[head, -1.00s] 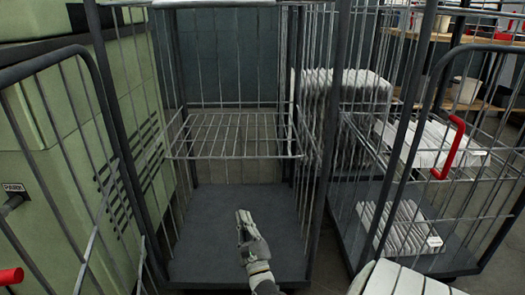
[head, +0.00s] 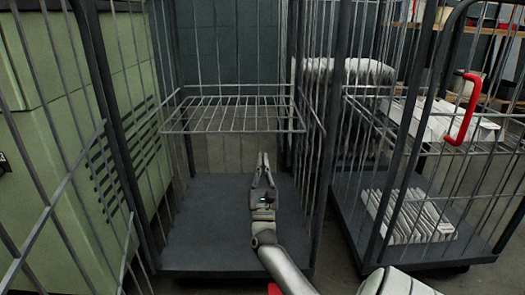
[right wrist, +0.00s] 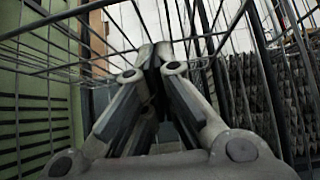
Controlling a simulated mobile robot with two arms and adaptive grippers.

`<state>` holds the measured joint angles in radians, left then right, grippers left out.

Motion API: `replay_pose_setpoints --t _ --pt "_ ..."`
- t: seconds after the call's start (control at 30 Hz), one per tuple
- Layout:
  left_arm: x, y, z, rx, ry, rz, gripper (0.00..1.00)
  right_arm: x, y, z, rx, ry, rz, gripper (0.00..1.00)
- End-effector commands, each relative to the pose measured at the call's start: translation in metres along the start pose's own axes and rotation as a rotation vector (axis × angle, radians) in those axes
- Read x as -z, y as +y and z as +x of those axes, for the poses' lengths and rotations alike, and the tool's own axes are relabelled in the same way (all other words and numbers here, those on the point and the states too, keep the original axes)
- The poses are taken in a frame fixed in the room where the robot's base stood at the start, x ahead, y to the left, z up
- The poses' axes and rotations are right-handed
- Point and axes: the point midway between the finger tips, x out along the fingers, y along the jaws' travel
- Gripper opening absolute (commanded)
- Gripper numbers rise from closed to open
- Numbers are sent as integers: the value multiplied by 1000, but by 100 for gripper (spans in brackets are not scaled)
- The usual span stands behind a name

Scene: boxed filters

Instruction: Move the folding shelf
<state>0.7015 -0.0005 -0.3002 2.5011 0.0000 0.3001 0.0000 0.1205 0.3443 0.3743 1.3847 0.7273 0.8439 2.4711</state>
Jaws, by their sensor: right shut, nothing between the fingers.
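The folding shelf (head: 235,115) is a grey wire grid inside the middle cage trolley. It lies about level across the trolley at mid height in the head view. My right gripper (head: 263,157) points upward inside that trolley, in front of and below the shelf's front edge, over the base. Its fingers are together and hold nothing. In the right wrist view my right gripper (right wrist: 155,55) shows closed, with the shelf's wires (right wrist: 60,65) crossing above and behind it. I cannot tell from the views whether it touches the wire. My left gripper is not in view.
The middle trolley's dark base (head: 215,240) is empty. Wire side walls stand close on both sides. Another trolley at the right holds white filters (head: 410,215) and has a red handle (head: 464,110). A green cabinet (head: 50,120) stands at the left.

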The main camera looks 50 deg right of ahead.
Motion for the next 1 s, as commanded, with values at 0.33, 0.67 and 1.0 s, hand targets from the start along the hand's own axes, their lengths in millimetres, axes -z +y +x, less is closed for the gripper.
replay_pose_setpoints --t 0.33,0.67,1.0 --pt "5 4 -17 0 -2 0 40 -21 0 42 2 -1 2 0" --pt "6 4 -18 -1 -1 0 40 -28 0 49 0 1 0 0" --pt "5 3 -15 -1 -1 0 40 -30 0 50 0 5 0 0"
